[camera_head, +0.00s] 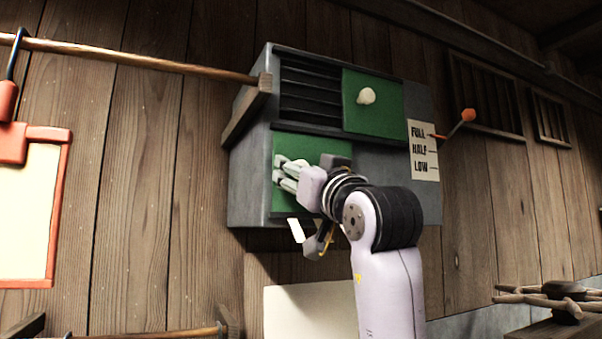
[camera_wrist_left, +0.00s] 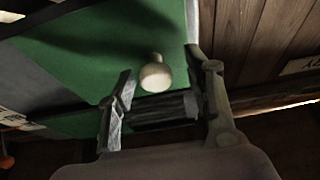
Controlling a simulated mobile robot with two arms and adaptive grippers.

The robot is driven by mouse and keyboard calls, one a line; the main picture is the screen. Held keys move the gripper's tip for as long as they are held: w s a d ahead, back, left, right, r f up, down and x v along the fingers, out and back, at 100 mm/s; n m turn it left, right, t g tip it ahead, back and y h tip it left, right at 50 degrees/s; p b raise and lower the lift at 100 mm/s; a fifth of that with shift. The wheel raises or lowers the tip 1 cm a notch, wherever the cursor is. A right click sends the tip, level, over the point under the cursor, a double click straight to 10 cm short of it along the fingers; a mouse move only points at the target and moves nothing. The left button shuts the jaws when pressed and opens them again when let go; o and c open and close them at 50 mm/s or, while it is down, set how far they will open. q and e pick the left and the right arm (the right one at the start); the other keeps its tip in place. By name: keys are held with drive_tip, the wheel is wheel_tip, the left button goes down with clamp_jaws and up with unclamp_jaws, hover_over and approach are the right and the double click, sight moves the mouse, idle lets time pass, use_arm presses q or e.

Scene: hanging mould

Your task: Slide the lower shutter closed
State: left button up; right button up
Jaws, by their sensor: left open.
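The lower shutter (camera_head: 284,146) is a green panel at the left of the grey wall box's lower row. My left gripper (camera_head: 279,168) is in front of it and hides its knob and right part in the head view. In the left wrist view the lower shutter (camera_wrist_left: 85,50) fills the upper middle, and its pale round knob (camera_wrist_left: 155,76) shows between the open fingers of my left gripper (camera_wrist_left: 161,65). I cannot tell whether a finger touches the knob. My right gripper is not in view.
The grey box (camera_head: 250,165) also holds an upper green shutter (camera_head: 386,118) with a pale knob, beside dark louvres (camera_head: 309,90). A label (camera_head: 424,150) reads FULL, HALF, LOW near an orange-tipped lever (camera_head: 467,115). A wooden pole (camera_head: 140,60) ends at the box's left side.

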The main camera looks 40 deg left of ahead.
use_arm(q)
drive_tip(key=v, duration=1.2)
drive_tip(key=shift+w+f, duration=0.1)
